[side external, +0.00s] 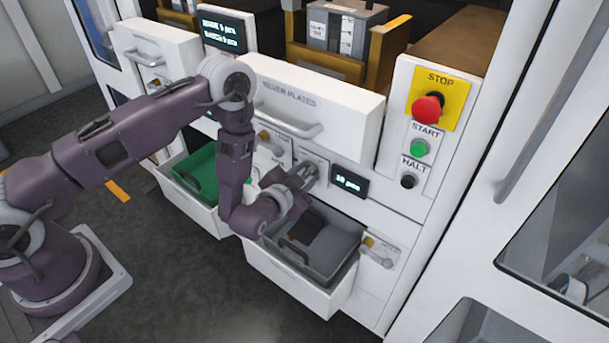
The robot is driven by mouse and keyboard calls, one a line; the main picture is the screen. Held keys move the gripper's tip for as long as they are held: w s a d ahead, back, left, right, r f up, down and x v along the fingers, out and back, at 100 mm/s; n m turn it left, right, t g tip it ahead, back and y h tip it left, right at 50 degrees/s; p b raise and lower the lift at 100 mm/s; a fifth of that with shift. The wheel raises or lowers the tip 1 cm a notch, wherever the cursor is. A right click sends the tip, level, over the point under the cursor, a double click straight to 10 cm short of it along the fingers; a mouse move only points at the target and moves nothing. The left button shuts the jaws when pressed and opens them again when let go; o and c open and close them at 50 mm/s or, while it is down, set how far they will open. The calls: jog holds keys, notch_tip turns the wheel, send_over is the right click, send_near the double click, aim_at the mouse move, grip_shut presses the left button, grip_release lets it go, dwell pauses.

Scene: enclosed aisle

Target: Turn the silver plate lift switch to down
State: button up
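The white drawer front (345,112) labelled "SILVER PLATES" has a grey bar handle. Below it are two small switch plates. The left switch plate (281,155) carries a yellowish knob (265,135); its lettering is too small to read. The right switch plate (324,163) is mostly covered by my gripper (308,172). My gripper is right at this plate, just left of a small display (348,184) showing a piece count. The switch itself is hidden, so I cannot tell its position or whether my gripper touches it. The finger opening is too small to judge.
An open bin with a grey tray (340,240) sits below my gripper. A bin with a green tray (200,170) is to the left. A red STOP button (427,107), green START button (419,148) and black HALT button (408,181) are to the right.

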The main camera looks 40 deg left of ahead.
grip_shut()
jog(key=n+h, duration=0.2)
jog(key=n, duration=0.1)
jog(key=n+h, duration=0.1)
jog(key=shift+a+r, duration=0.1)
jog(key=shift+a, duration=0.15)
jog(key=n+h, duration=0.2)
jog(key=n, duration=0.1)
jog(key=shift+n+h, duration=0.3)
jog(key=shift+n, duration=0.1)
dwell(0.4)
